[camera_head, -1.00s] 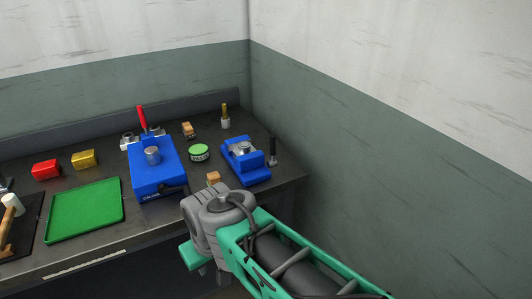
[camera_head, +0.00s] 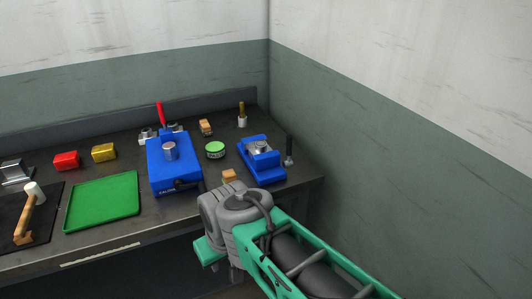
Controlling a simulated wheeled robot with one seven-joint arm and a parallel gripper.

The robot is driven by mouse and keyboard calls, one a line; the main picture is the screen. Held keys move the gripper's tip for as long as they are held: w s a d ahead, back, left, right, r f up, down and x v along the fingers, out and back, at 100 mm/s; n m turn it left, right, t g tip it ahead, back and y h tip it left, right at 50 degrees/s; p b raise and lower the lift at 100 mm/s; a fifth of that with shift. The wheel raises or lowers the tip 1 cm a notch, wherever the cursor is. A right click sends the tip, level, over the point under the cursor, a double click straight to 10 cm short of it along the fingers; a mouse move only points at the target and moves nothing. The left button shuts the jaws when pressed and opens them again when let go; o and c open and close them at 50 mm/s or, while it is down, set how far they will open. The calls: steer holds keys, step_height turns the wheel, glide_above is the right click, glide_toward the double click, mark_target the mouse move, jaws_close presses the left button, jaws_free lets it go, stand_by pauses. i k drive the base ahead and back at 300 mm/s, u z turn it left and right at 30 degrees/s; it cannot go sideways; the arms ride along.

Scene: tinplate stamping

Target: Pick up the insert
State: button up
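I cannot tell for certain which piece is the insert. A small metal cylinder (camera_head: 170,151) stands on top of the left blue device (camera_head: 176,178), which has a red-handled lever. A round metal piece (camera_head: 262,146) sits on the right blue fixture (camera_head: 268,174). My arm reaches in from the lower right, its grey joint in front of the bench's front edge. The fingers of my gripper do not show, so I cannot see whether they are open or shut.
A green round tin (camera_head: 215,150) and wooden blocks (camera_head: 206,127) stand between the blue devices. A dark upright post (camera_head: 289,150) is near the right edge. A green tray (camera_head: 102,203), a red box (camera_head: 66,161), a yellow box (camera_head: 104,153) and a mallet (camera_head: 29,214) are left.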

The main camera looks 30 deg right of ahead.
mark_target(261, 146)
steer(key=k, duration=0.5)
steer(key=u, duration=1)
steer(key=i, duration=1)
steer(key=z, duration=1.3)
steer(key=i, duration=0.5)
steer(key=z, duration=0.1)
